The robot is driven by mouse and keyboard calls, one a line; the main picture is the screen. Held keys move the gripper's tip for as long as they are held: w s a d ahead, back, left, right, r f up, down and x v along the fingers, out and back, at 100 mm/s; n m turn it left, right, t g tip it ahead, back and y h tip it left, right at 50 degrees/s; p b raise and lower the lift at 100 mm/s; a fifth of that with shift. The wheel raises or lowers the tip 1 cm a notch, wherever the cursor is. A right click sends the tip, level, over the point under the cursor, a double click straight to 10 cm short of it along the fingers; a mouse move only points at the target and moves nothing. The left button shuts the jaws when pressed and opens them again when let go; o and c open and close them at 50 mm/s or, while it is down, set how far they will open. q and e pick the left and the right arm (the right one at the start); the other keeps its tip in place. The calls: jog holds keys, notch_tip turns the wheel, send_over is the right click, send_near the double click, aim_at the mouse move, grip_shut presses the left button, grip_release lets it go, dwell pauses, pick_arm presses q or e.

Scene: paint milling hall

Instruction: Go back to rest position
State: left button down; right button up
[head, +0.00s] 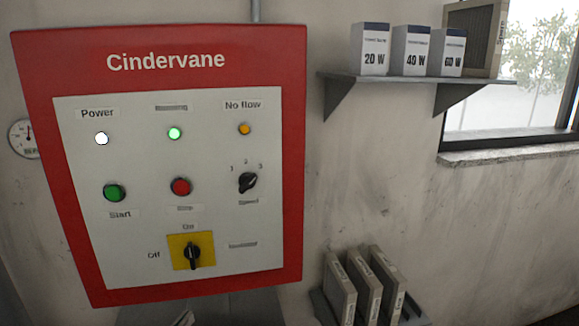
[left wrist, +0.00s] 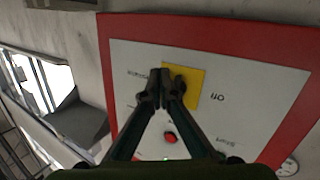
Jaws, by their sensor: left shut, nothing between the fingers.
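The red Cindervane control panel (head: 165,40) hangs on the wall at the left in the head view. Its white Power lamp (head: 102,139), green lamp (head: 175,133) and amber No flow lamp (head: 244,129) show above the green Start button (head: 114,193), red button (head: 180,187) and black speed knob (head: 248,182). The rotary switch (head: 192,252) on its yellow plate points up to On. My left gripper (left wrist: 166,82) is shut and empty, seen against the yellow plate (left wrist: 190,84) in the left wrist view. My right gripper is not in view.
A wall shelf (head: 420,79) holds several boxes, right of the panel, beside a window (head: 520,80). Several upright grey slabs (head: 340,285) stand in a rack below it. A round gauge (head: 22,138) sits left of the panel.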

pick_arm(q)
jog(key=s+d+f+g+y, duration=0.25)
jog(key=s+f+g, duration=0.35)
jog(key=s+f, duration=0.55)
jog(key=s+f+m+g+y, duration=0.1)
jog(key=s+f+g, duration=0.2)
jog(key=s, duration=0.6)
jog(key=s+f+g, duration=0.3)
jog(key=s+g, duration=0.1)
jog(key=s, duration=0.4)
notch_tip(320, 180, down, 27)
jog(key=s+g+b, duration=0.1)
jog(key=s, duration=0.1)
jog(key=s+a+f+g, duration=0.1)
jog(key=s+a+f, duration=0.2)
jog(key=s+f, duration=1.4)
jog(key=shift+s+f+b, duration=0.15)
jog(key=shift+f+b, duration=0.2)
jog(key=shift+b, duration=0.05)
jog(key=shift+y, duration=0.25)
